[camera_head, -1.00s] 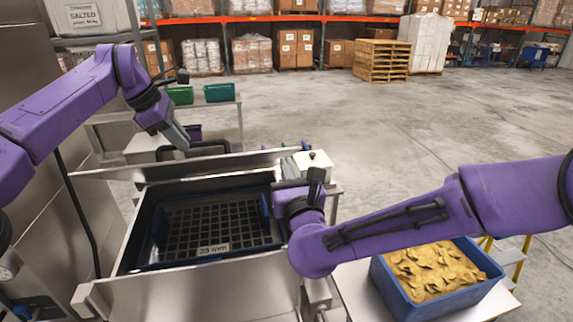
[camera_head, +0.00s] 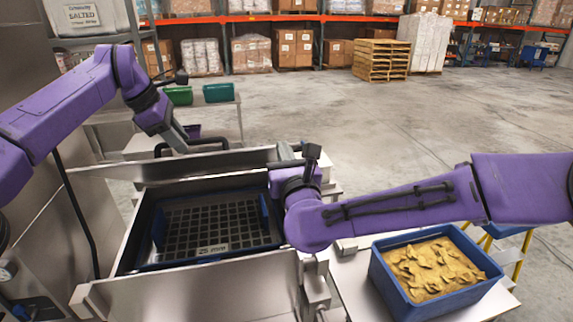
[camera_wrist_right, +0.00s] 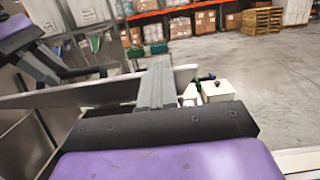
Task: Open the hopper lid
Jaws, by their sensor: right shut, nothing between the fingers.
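The steel hopper (camera_head: 200,292) stands in front of me, its mouth showing a dark grid with a size label. The lid (camera_head: 225,160) is a steel panel standing up along the far side of the mouth, seen nearly edge-on; it also shows in the right wrist view (camera_wrist_right: 85,95). A black bar handle (camera_head: 208,143) shows just behind it. My left gripper (camera_head: 181,143) is beside this handle; its finger gap is hidden. My right gripper (camera_head: 284,152) is shut and empty at the lid's right end; in the right wrist view (camera_wrist_right: 157,75) its fingers overlap the lid, contact unclear.
A blue crate of chips (camera_head: 432,268) stands on a table at the right, under my right forearm. A white box with a knob (camera_wrist_right: 215,90) is beyond the lid's right end. Green bins (camera_head: 218,93) stand on a rear table.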

